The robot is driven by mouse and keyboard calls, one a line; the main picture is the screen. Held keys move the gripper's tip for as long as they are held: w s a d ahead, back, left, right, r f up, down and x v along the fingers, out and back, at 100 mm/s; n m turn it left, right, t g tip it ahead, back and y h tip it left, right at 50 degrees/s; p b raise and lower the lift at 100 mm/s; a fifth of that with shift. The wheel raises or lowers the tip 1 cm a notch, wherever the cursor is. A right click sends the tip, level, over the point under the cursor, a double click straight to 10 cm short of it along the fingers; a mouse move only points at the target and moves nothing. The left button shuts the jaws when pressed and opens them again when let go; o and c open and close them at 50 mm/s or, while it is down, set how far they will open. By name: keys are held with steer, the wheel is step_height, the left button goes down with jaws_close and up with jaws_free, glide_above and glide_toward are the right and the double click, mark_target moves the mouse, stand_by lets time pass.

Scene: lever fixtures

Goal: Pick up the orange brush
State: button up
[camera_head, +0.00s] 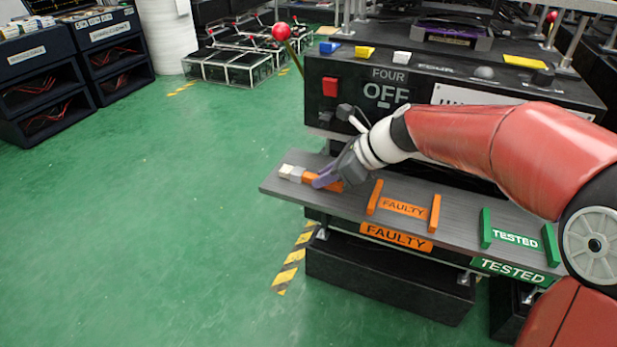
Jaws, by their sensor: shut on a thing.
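The brush looks level with the shelf top. I cannot tell whether it touches the shelf. The fingers hide its middle.
An orange FAULTY bay (403,207) and a green TESTED bay (516,238) lie to the right. A black machine (330,65) with a red-knobbed lever (282,32) stands behind. Green floor is clear at left.

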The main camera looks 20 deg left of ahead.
steer(key=shift+r, duration=0.1)
jaws_close()
step_height(320, 180, up, 20)
steer(key=p, duration=0.5)
steer(key=shift+p, duration=0.3)
steer(key=shift+o, duration=1.5)
jaws_free()
jaws_close()
